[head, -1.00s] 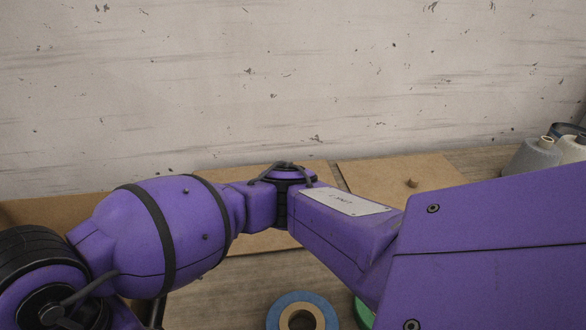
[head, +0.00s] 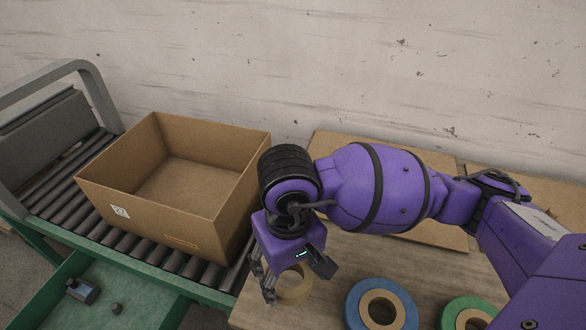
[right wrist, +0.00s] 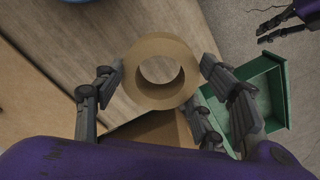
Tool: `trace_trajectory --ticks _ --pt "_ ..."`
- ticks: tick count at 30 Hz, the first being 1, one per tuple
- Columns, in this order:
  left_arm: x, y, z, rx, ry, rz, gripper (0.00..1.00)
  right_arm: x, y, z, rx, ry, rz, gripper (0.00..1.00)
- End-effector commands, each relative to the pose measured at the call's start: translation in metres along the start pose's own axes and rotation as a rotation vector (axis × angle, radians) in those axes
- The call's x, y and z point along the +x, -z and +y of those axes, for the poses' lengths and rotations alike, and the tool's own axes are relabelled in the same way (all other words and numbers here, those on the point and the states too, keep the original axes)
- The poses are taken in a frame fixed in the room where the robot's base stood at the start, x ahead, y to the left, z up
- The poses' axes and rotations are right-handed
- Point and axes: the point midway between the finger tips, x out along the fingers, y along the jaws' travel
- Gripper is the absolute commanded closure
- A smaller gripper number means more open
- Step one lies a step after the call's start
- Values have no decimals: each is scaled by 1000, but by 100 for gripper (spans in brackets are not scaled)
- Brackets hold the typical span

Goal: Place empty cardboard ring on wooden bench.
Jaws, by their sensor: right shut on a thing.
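The empty cardboard ring (head: 296,284) is a plain brown tube section. It also shows in the right wrist view (right wrist: 162,100), between the fingers of my right gripper (right wrist: 160,85). In the head view my right gripper (head: 291,277) points down at the left end of the wooden bench (head: 335,285) and is shut on the ring. I cannot tell whether the ring touches the bench. At the top right of the right wrist view, my left gripper (right wrist: 262,24) has its fingers apart and holds nothing visible.
A blue-rimmed ring (head: 409,306) and a green-rimmed ring (head: 447,318) lie on the bench to the right. An open cardboard box (head: 215,215) stands on a roller conveyor (head: 65,200) at left. A green tray (head: 130,300) is below it. Brown boards lie behind my arm.

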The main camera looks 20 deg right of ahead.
Motion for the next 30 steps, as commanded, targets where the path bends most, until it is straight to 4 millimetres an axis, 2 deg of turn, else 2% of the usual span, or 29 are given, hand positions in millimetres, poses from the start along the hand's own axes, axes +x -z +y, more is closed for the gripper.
trace_trajectory --ticks 3,11,17,29,30 --pt "0 -1 0 0 0 -3 100 16 0 14 3 -1 -1 61" --pt "-1 -1 -3 1 4 -4 100 31 1 26 3 -1 -2 61" --pt "-1 -3 -4 1 6 -7 100 58 1 24 0 1 0 61" --pt "0 -9 -5 1 7 -14 100 66 2 24 -1 0 0 61" --pt "-1 -7 -5 2 8 -10 100 64 2 24 -1 0 2 31"
